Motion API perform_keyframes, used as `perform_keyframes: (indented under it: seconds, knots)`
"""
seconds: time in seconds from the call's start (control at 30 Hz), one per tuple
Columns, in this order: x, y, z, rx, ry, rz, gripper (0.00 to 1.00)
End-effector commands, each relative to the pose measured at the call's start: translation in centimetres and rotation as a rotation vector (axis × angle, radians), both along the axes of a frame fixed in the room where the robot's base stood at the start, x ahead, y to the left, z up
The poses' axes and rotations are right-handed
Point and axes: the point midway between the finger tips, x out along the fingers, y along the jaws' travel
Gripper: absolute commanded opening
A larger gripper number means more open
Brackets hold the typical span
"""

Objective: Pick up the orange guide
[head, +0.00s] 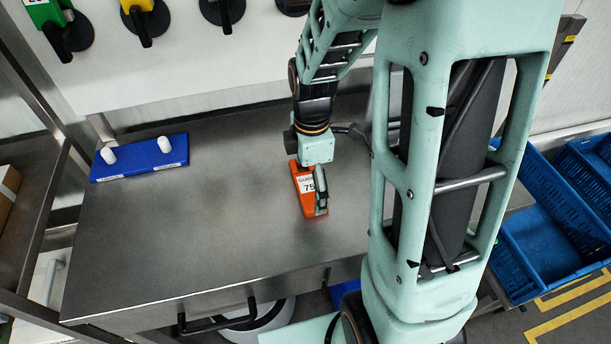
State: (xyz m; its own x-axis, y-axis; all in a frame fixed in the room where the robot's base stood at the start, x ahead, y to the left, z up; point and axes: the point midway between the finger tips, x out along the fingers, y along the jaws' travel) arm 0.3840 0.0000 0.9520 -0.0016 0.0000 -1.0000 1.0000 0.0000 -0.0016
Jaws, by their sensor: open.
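The orange guide (307,207) lies on the grey metal table (190,230), right of its middle. It has a white label reading "GUIDE" and "75". My gripper (321,196) is right over the guide and hides part of its right side. The jaws are open. From this view I cannot tell whether the fingers touch the guide or sit around it.
A blue base with two white pegs (139,158) sits at the table's back left. Blue crates (547,245) stand at the right. The table's left and front are clear.

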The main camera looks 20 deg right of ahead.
Motion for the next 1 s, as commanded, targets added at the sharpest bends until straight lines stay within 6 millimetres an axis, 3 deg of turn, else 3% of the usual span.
perform_keyframes:
  seconds: [0.13,0.4,0.8,0.87,1.0]
  knots:
    - [0.00,-0.01,-1.38,0.000,0.000,0.000,1.00]
    - [0.04,-0.02,-1.53,0.000,-0.001,0.000,0.99]
    - [0.04,-0.03,-1.50,0.000,-0.001,0.000,0.55]
    - [0.07,-0.03,-1.47,0.000,-0.002,0.000,0.50]
    - [0.07,-0.03,-1.46,0.000,-0.002,0.000,0.50]
